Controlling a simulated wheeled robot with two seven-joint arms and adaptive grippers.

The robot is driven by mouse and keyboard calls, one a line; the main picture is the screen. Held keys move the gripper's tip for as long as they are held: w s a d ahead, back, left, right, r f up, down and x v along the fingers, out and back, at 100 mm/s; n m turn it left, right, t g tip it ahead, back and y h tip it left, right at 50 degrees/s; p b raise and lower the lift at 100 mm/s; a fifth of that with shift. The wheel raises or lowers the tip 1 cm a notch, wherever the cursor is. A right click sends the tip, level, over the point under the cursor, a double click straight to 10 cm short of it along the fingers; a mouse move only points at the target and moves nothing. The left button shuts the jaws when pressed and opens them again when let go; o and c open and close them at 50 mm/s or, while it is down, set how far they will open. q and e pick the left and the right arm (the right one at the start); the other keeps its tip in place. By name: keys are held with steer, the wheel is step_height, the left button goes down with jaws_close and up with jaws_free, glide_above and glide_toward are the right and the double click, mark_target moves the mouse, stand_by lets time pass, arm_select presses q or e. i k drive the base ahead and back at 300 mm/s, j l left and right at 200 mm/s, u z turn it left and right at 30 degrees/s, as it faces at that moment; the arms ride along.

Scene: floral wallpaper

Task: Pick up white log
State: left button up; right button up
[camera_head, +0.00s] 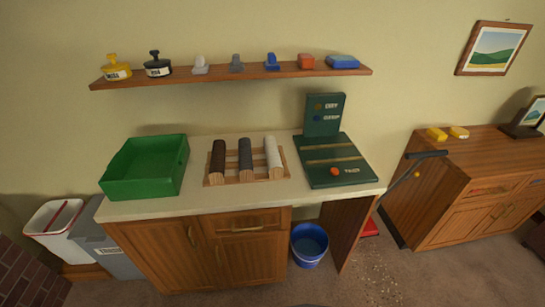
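The white log (273,157) lies in a wooden rack (217,179) on the counter. It is the rightmost of three logs, and its cut end faces me. A dark grey log (245,158) lies to its left, and a dark brown log (218,160) lies farther left. The logs lie side by side with gaps between them. Neither of my grippers shows in the head view.
A green bin (145,167) stands left of the rack on the counter (200,205). A dark green board with an upright panel (336,160) stands to the right. A shelf (230,76) with several small items hangs above. A blue bucket (309,245) stands on the floor.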

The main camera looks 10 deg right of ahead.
mark_target(275, 168)
steer(key=i+l+u, duration=0.25)
steer(key=l, duration=0.25)
steer(key=l+u, duration=0.25)
steer(key=l, duration=0.2)
steer(key=l+u, duration=0.25)
steer(key=l, duration=0.3)
steer(key=i, duration=0.05)
